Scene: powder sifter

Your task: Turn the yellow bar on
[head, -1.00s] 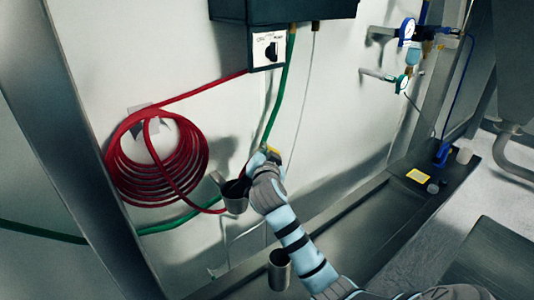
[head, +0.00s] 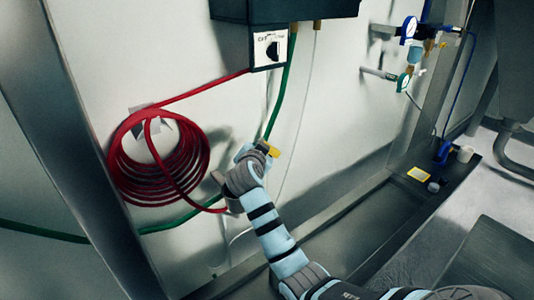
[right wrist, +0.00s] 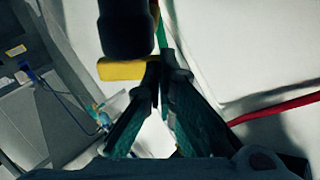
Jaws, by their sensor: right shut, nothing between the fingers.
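The yellow bar (head: 272,152) is at the wall beside the hanging green hose in the head view. In the right wrist view the yellow bar (right wrist: 120,70) lies across the upper left, below a dark cylindrical part (right wrist: 126,30). My right gripper (head: 257,149) is at the bar's left side in the head view. In the wrist view its dark fingers (right wrist: 162,66) are together and empty, with their tips right beside the bar's end. I cannot tell whether they touch it. My left gripper is out of view.
A coiled red hose (head: 158,160) hangs on the wall to the left. A dark box with a switch plate (head: 270,49) is above. Gauges (head: 408,30) and thin pipes are at the upper right. A dark ledge (head: 370,215) runs below.

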